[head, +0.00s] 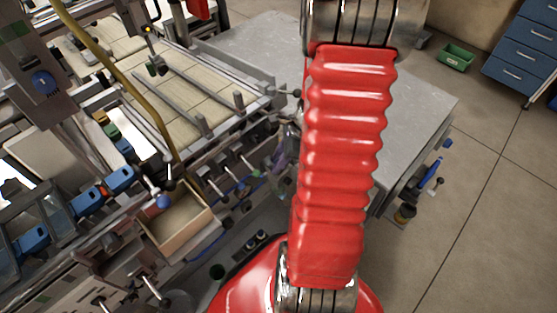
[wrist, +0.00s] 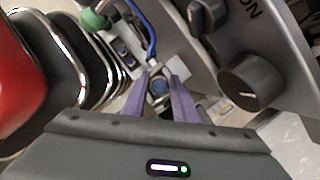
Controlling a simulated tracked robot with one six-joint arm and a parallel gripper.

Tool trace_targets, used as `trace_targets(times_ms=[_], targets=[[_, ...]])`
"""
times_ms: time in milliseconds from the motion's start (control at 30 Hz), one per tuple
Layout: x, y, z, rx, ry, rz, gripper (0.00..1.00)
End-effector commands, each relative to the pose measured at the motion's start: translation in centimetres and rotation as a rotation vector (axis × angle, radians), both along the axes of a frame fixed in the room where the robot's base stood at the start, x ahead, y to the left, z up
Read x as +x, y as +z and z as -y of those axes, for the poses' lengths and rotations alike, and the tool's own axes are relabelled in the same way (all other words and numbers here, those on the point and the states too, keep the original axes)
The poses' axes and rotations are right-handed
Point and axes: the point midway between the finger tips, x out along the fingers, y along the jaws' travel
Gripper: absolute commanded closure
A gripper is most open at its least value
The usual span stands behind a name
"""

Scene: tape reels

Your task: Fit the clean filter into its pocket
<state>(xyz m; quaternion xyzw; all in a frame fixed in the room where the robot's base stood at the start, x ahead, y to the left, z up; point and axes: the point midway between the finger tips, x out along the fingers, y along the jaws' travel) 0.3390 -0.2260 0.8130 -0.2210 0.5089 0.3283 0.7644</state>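My gripper (wrist: 160,78) shows in the wrist view as two purple fingers that stand apart. Between them I see a small round grey fitting with a blue part (wrist: 159,88). It looks to lie beyond the fingers, and I cannot make out contact with either one. I cannot pick out the clean filter or its pocket in either view. In the head view my red arm hides the middle of the scene, and the gripper cannot be made out clearly.
In the wrist view a large dark knob (wrist: 252,82) sits on a grey panel at right, and a blue hose (wrist: 149,35) runs above the fingers. The head view shows an open box (head: 178,222), a grey tabletop (head: 420,105), a green bin (head: 457,55) and blue drawers (head: 522,55).

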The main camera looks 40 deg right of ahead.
Motion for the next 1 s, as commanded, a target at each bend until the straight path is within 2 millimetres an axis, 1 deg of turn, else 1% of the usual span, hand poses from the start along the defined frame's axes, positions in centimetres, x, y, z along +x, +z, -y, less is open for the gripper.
trace_targets(times_ms=[33, 167, 467, 800, 900, 1000], targets=[[-0.5, -0.2, -0.1, 0.002, 0.003, -0.009, 0.54], [-0.8, 1.0, 0.4, -0.001, 0.001, -0.006, 0.54], [-1.7, 5.3, 1.9, -0.007, -0.004, 0.002, 0.54], [-3.2, 10.6, 3.3, -0.005, -0.003, 0.004, 0.54], [-3.5, 11.7, 3.6, -0.004, 0.000, 0.005, 0.54], [-3.7, 12.4, 3.8, -0.003, 0.000, 0.005, 0.54]])
